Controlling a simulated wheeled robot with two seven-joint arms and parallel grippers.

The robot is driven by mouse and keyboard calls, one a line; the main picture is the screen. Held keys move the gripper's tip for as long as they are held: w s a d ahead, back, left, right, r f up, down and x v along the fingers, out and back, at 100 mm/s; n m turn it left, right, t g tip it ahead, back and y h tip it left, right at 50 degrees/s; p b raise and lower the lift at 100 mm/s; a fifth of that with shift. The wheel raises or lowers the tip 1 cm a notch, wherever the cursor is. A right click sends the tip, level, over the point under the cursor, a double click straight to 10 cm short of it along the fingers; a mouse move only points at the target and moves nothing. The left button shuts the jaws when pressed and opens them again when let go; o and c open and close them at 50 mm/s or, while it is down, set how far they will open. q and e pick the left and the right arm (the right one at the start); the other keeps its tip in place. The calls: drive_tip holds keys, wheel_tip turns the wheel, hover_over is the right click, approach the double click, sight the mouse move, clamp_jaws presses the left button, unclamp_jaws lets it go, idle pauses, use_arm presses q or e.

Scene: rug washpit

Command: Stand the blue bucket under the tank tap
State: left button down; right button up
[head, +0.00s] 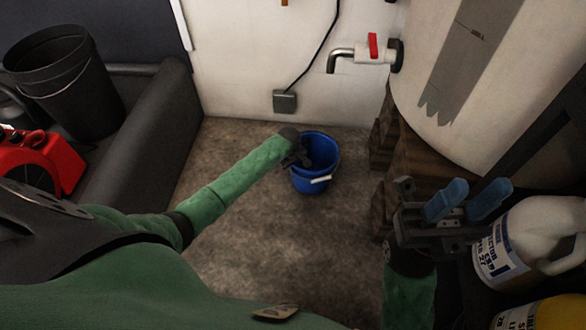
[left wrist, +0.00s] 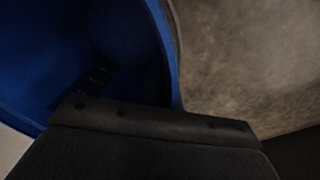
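The blue bucket (head: 327,147) is upright on or just above the brown floor, with a pale grip on its handle at the front. The tank tap (head: 343,58), a bent metal spout with a red lever, sticks out left from the tank (head: 430,75). In the head view the bucket is below the tap and nearer to me. My left gripper (head: 299,156) is at the bucket's left rim. The left wrist view shows the bucket's wall (left wrist: 155,45) running down to the gripper; its fingertips are hidden. My right gripper (head: 467,202) is open and empty, its blue fingers apart.
Wooden blocks (head: 382,140) support the tank. A black bucket (head: 65,85) and red machine (head: 40,160) are left, behind a dark padded edge (head: 160,120). Floor around the blue bucket is clear.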

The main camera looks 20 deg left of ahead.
use_arm(q)
drive_tip(key=c, duration=1.6)
unclamp_jaws()
drive_tip(key=shift+r, duration=0.1)
